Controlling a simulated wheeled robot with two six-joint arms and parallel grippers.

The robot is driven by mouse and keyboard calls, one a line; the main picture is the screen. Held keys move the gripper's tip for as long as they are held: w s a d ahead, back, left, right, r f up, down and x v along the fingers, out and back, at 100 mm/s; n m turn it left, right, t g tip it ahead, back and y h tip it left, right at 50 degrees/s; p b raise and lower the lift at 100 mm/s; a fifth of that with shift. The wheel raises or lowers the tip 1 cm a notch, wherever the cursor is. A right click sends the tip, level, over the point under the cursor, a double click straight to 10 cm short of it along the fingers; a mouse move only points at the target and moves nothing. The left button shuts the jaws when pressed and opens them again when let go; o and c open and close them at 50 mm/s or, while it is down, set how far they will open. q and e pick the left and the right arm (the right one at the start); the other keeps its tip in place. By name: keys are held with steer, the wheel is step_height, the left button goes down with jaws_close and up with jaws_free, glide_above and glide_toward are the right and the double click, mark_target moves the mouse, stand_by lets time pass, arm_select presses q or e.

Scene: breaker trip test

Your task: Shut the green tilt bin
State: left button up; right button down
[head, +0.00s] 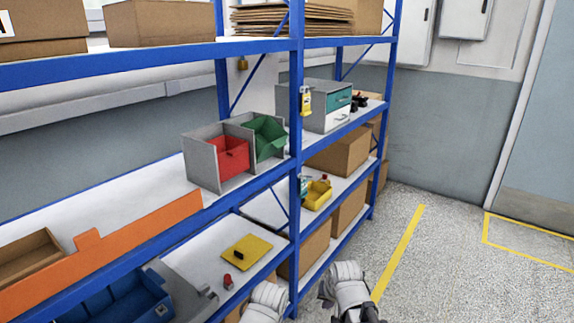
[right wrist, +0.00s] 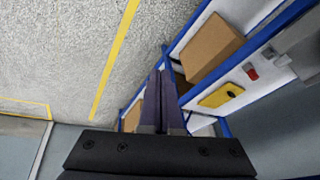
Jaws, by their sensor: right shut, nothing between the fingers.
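The green tilt bin (head: 268,138) sits in the right bay of a grey two-bay housing (head: 205,165) on the middle shelf. Its inside shows from above, and it looks tipped out toward the aisle. The red bin (head: 232,157) is in the left bay, also showing its inside. My right gripper (head: 360,314) is low at the bottom edge of the head view, well apart from the bins. In the right wrist view its fingers (right wrist: 159,92) are together and empty. A white part of my left arm shows at the bottom; its gripper is out of view.
An orange panel (head: 110,255) edges the shelf at left. The floor (head: 450,290) at right is clear.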

steer(key=w+a+r+m+t+y+b, duration=0.15)
steer(key=w+r+m+t, duration=0.25)
steer(key=w, duration=0.5)
steer(key=w+a+r+m+t, duration=0.3)
steer(key=w+m+t, duration=0.1)
steer(key=w, duration=0.5)
steer(key=w+a+r+m+t, duration=0.25)
steer(key=r+m+t, duration=0.3)
steer(key=r, duration=0.35)
steer(key=w+a+r+m+t, duration=0.1)
steer(key=w+r+m+t, duration=0.4)
steer(key=r, duration=0.4)
arm_select(q)
step_height(320, 180, up, 2)
steer(key=p, duration=0.5)
steer(key=shift+r, duration=0.2)
arm_select(e)
steer(key=a+x, duration=0.2)
steer(key=x, duration=1)
steer(key=shift+a+m+g, duration=0.35)
steer(key=shift+a+g, duration=0.05)
steer(key=shift+g, duration=0.05)
steer(key=shift+r, duration=0.15)
